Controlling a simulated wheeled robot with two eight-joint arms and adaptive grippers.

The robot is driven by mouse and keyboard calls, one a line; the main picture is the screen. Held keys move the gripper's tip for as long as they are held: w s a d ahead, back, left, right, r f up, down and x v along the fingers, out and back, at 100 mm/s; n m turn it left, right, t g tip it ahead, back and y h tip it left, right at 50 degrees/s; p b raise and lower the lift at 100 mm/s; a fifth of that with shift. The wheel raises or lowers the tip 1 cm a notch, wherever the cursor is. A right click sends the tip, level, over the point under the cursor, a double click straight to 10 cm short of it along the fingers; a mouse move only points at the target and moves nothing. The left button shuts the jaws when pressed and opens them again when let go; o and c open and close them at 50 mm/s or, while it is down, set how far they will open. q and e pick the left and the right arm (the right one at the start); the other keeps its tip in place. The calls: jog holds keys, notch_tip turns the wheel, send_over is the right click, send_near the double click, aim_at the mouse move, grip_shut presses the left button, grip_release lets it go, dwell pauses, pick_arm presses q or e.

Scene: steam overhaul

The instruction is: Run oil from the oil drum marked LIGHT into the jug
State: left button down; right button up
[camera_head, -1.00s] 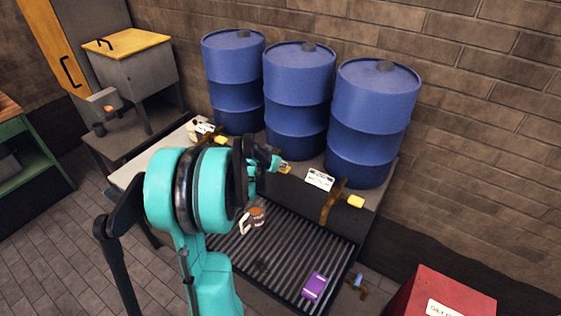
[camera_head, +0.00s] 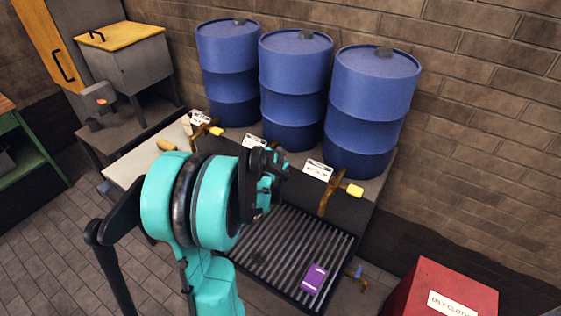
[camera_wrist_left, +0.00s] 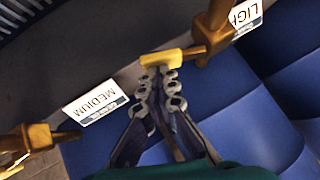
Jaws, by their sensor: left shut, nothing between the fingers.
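Three blue drums stand in a row; the middle drum (camera_head: 295,90) is the one behind my left gripper. In the left wrist view a partly cut-off label beginning LIGH (camera_wrist_left: 246,15) sits beside a brass tap (camera_wrist_left: 212,32) with a yellow handle (camera_wrist_left: 162,59). A MEDIUM label (camera_wrist_left: 95,101) is at left. My left gripper (camera_wrist_left: 160,80) is shut and empty, its fingertips at the yellow handle, seemingly touching it. In the head view the left gripper (camera_head: 276,172) hides the middle tap. The jug is not visible now. My right gripper is not in view.
A slatted drip tray (camera_head: 300,245) lies below the taps, with a purple box (camera_head: 314,279) on it. The right tap (camera_head: 328,195) and left tap (camera_head: 207,129) flank my arm. A red bin (camera_head: 440,290) stands at lower right.

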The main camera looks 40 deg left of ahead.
pick_arm(q)
jog(key=shift+r+p, duration=0.55)
jog(key=shift+r, duration=0.35)
jog(key=shift+r+p, duration=0.35)
jog(key=shift+p, duration=0.05)
notch_tip(320, 180, up, 3)
jog(key=shift+w+d+f+p, duration=0.1)
jog(key=shift+w+d+p, duration=0.05)
jog(key=shift+p, duration=0.95)
jog(key=a+p+v, duration=0.1)
jog(key=p+v, duration=0.1)
jog(key=v, duration=0.8)
jog(key=shift+a+r, duration=0.25)
jog(key=shift+r, duration=0.1)
